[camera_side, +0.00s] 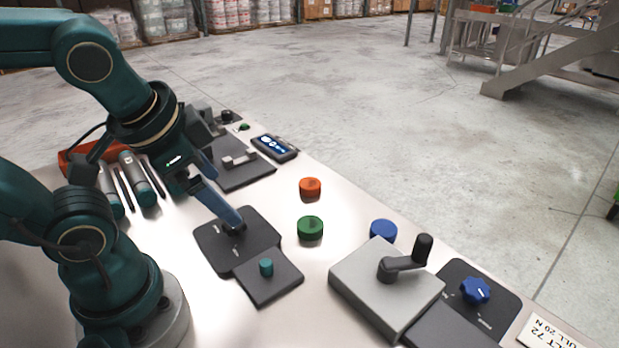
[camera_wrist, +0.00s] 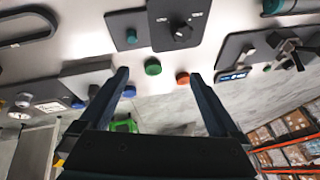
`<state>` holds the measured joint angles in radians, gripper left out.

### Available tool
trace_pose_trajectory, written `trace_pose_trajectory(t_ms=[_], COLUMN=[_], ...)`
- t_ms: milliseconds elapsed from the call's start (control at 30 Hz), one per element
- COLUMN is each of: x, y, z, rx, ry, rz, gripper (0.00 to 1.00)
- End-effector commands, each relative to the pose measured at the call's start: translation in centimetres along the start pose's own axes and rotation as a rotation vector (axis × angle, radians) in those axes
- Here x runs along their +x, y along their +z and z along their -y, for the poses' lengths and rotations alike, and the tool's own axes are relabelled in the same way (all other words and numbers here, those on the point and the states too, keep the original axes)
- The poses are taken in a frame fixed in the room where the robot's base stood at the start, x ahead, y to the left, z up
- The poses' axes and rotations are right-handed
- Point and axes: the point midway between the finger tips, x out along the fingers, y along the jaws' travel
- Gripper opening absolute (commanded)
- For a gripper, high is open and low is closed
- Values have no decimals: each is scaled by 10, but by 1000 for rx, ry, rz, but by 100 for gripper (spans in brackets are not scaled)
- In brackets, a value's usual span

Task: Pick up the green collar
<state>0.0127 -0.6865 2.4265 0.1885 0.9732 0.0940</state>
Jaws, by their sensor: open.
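The green collar (camera_side: 310,228) is a short round piece lying flat on the pale bench top, right of the dark panels in the side view. In the wrist view the green collar (camera_wrist: 152,67) shows between the two fingers, farther off. My gripper (camera_side: 237,221) is left of the collar in the side view, over a dark panel and apart from the collar. In the wrist view my gripper (camera_wrist: 158,75) has its dark blue fingers spread wide, with nothing held between them.
An orange collar (camera_side: 310,187) lies behind the green one, and a blue collar (camera_side: 383,230) to its right. A grey crank box (camera_side: 370,290) stands front right. A dark panel with a teal peg (camera_side: 267,267) lies front left. Bench around the green collar is bare.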

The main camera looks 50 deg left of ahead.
Motion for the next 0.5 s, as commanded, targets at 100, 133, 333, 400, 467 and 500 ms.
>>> trace_pose_trajectory(t_ms=[100, 133, 333, 400, 467, 500], x=[9, 12, 32, 40, 48, 53], y=[0, 0, -12, -20, -27, -33], z=[16, 20, 41, 46, 48, 49], rx=[187, 235, 592, 723, 837, 910], ry=[-75, -92, -211, -254, -291, -315], rz=[104, 130, 303, 360, 404, 432], gripper=[98, 98, 98, 98, 98, 98])
